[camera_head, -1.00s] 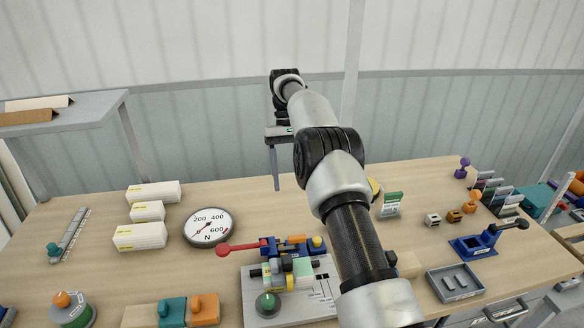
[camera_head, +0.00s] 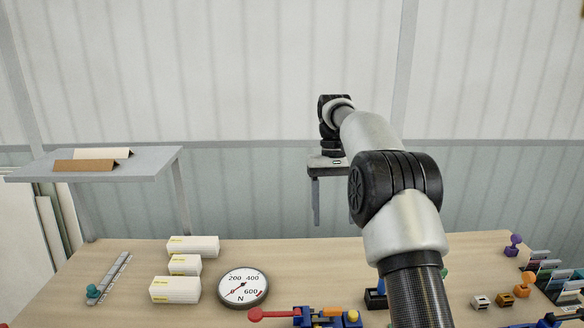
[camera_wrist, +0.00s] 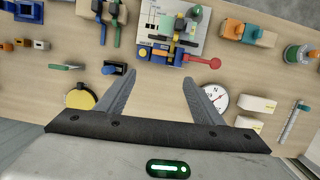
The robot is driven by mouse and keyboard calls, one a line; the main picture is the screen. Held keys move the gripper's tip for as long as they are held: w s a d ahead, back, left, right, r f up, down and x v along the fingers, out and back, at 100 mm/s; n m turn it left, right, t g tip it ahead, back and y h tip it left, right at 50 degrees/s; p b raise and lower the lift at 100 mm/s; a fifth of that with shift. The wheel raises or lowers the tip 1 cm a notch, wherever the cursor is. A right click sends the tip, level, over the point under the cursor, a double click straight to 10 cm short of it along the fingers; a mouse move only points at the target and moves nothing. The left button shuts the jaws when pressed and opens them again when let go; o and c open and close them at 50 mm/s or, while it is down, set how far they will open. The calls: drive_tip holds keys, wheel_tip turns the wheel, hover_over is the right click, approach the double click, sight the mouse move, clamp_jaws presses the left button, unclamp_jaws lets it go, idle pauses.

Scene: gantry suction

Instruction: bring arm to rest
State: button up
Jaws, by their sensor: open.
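My arm reaches forward over the wooden bench (camera_head: 225,306). My gripper (camera_head: 334,216) hangs at its far end in front of the back wall, fingers downward, clear above the bench. One finger is partly hidden behind my arm. In the wrist view my gripper (camera_wrist: 160,79) is open, its fingers wide apart with nothing between them. Beyond the fingertips lies a blue fixture (camera_wrist: 170,54) with a red lever (camera_wrist: 205,62). The round force dial (camera_head: 243,287) also shows beside the right finger in the wrist view (camera_wrist: 219,98).
White boxes (camera_head: 193,246) and a metal rail (camera_head: 112,275) lie at the bench's left. A raised grey shelf (camera_head: 150,165) with two folded cards stands at the left. Small blocks (camera_head: 480,301) and a card rack (camera_head: 560,280) are at the right. Air around the gripper looks free.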

drive_tip(key=s+r+t, duration=0.5)
drive_tip(key=s+r, duration=0.8)
drive_tip(key=s, duration=0.5)
drive_tip(key=s+f+t, duration=0.1)
drive_tip(key=s+f, duration=0.1)
drive_tip(key=s, duration=0.3)
drive_tip(key=s+f+t+p, duration=0.1)
drive_tip(key=s+f, duration=0.1)
drive_tip(key=s, duration=0.3)
drive_tip(key=s+d+f+t, duration=0.1)
drive_tip(key=s+f, duration=0.1)
drive_tip(key=s, duration=0.4)
drive_tip(key=shift+f, duration=0.35)
drive_tip(key=shift+d, duration=0.1)
drive_tip(key=shift+c, duration=0.2)
